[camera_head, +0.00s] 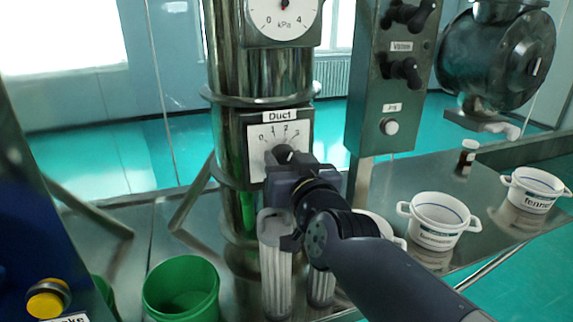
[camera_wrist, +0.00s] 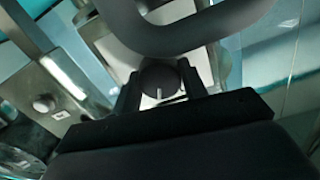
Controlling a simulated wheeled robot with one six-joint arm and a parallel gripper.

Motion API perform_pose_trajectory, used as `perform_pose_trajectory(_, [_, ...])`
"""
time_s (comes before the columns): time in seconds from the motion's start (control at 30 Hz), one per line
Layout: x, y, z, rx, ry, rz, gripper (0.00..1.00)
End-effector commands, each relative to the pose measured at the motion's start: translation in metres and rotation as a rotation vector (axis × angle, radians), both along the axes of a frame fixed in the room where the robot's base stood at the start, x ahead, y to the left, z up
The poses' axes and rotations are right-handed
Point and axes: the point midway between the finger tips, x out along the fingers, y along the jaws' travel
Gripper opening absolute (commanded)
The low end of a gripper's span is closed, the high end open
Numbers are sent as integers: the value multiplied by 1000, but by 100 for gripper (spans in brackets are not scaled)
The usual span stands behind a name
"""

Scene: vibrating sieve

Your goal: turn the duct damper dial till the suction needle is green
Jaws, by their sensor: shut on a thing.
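The duct damper dial (camera_head: 282,153) is a dark round knob on a white plate (camera_head: 258,140) labelled Duct, with a scale whose 0, 1, 2 and 3 marks show. My gripper (camera_head: 288,165) is at the dial and covers the lower part of the plate. In the wrist view the dial (camera_wrist: 160,80) sits between the two fingers of my gripper (camera_wrist: 160,88), which are shut on it. A pale pointer line shows on the dial there. Above the plate is the kPa gauge (camera_head: 285,15), reading 0 to 4 at its ends. Its upper part is cut off, and no needle or green zone is clear.
A control post (camera_head: 375,110) with Vibro and Jog controls stands to the right. White tubs (camera_head: 438,222) and a small brown bottle (camera_head: 467,157) stand on the steel table. A green bucket (camera_head: 180,290) and clear cylinders (camera_head: 275,265) are below the dial. A yellow button (camera_head: 47,300) is at lower left.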

Motion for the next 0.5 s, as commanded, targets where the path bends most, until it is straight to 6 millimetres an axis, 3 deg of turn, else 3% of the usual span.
perform_pose_trajectory(0.5, [0,0,-1,286,83,0,18])
